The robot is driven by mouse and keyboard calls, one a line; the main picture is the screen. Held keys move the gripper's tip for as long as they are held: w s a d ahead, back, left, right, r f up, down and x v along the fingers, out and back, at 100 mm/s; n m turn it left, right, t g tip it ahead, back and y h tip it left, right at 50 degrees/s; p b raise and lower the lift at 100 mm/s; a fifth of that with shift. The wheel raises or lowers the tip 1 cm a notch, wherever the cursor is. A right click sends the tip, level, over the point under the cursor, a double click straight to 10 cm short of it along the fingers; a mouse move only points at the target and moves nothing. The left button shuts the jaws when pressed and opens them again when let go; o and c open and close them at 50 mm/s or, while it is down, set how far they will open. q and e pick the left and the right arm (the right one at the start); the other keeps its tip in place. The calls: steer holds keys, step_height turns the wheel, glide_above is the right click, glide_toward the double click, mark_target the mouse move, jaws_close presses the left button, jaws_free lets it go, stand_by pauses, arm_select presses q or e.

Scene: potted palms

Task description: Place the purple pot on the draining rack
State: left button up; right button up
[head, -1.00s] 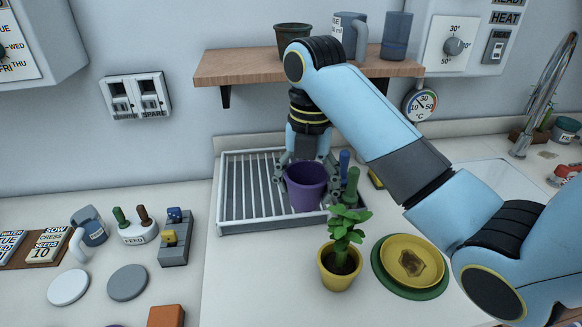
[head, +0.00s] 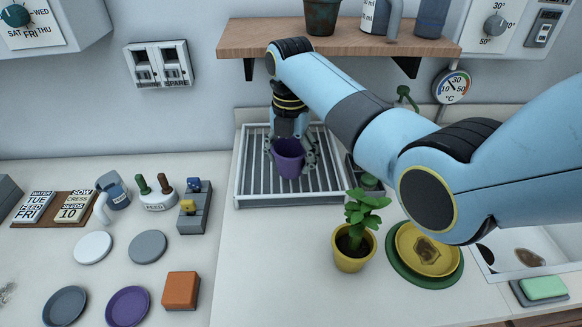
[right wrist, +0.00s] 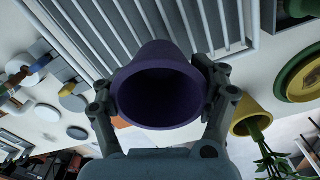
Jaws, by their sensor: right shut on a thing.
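The purple pot (head: 289,160) is in front of and over the middle of the draining rack (head: 248,186) in the head view. My right gripper (head: 290,152) is shut on the pot, with a finger on each side. In the right wrist view the empty purple pot (right wrist: 160,95) sits between the two fingers, its dark inside facing the camera. The rack's bars (right wrist: 110,30) show beyond it. I cannot tell whether the pot's base touches the bars. My left gripper is not in view.
A yellow pot with a plant (head: 354,252) stands in front of the rack, beside a yellow dish on a green plate (head: 400,270). A wooden shelf (head: 340,38) hangs above the rack. Left of the rack stand a grey block (head: 196,215) and several round saucers (head: 147,247).

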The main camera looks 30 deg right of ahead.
mark_target(291, 169)
step_height(291, 169, down, 3)
steer(key=shift+r, duration=0.15)
steer(key=shift+f, duration=0.2)
steer(key=o, duration=1.3)
steer(key=shift+f, duration=0.1)
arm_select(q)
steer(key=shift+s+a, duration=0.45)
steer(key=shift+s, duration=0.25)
arm_select(e)
step_height(291, 169, up, 8)
steer(key=shift+f, duration=0.1)
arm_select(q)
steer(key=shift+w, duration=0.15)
